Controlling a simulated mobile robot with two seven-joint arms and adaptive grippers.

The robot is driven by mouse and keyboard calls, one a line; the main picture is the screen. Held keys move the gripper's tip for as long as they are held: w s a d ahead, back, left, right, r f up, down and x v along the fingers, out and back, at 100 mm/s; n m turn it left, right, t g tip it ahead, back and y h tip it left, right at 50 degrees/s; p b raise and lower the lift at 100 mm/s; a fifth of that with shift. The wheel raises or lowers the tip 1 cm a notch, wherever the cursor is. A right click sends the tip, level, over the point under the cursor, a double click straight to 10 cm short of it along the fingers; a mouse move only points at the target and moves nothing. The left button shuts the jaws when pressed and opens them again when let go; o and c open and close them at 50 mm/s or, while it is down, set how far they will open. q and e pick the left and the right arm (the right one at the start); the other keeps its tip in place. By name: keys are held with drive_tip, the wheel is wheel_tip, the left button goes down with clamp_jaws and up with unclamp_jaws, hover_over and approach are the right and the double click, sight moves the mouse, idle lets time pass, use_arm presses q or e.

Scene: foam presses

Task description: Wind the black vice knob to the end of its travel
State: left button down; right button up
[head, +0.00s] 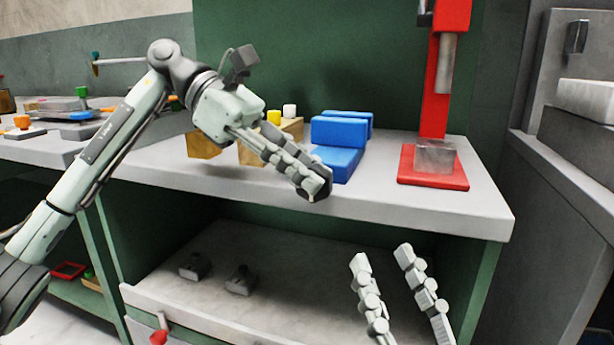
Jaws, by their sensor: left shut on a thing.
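A blue vice (338,131) of blocky parts stands on the grey worktop, left of the red press. My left gripper (318,186) reaches down from the left to the vice's front, near the worktop's front edge. Its fingers are shut around a small dark thing at their tips, which looks like the black knob; the fingers hide most of it. My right gripper (383,258) is open and empty, pointing up in front of the lower shelf, well below the worktop.
A red press (433,180) with a clear block on its base stands at the right. Wooden blocks (204,146) stand behind my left gripper. Two dark fittings (240,281) lie on the lower shelf (300,262). The worktop's right front corner is clear.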

idle(0.5)
use_arm(q)
drive_tip(key=c, duration=1.6)
unclamp_jaws()
drive_tip(key=shift+c, duration=0.2)
drive_tip(key=shift+w+a, duration=0.1)
drive_tip(key=shift+a, duration=0.05)
drive_tip(key=v, duration=1.1)
drive_tip(key=shift+a+r, duration=0.2)
drive_tip(key=shift+a, duration=0.2)
